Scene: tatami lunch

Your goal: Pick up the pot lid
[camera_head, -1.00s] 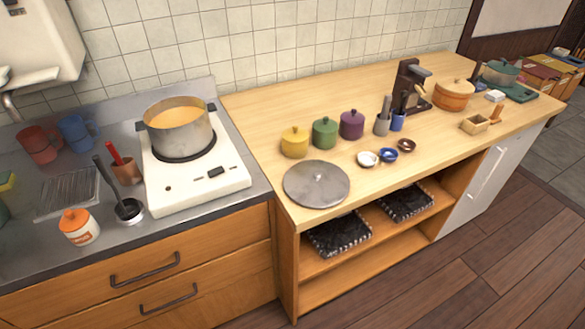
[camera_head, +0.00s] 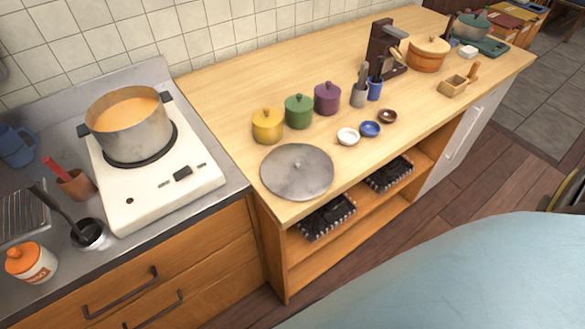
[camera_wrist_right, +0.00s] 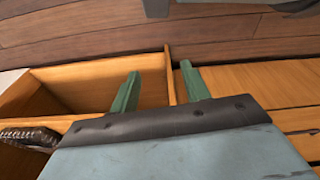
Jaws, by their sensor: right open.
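My left gripper is not in view.
Yellow (camera_head: 267,126), green (camera_head: 298,111) and purple (camera_head: 327,98) lidded jars stand behind the lid. Small white (camera_head: 348,137), blue (camera_head: 370,129) and brown (camera_head: 388,116) bowls are to its right. Dark baskets (camera_head: 327,216) sit on the shelf below. A pale blue part of mine fills the lower right.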

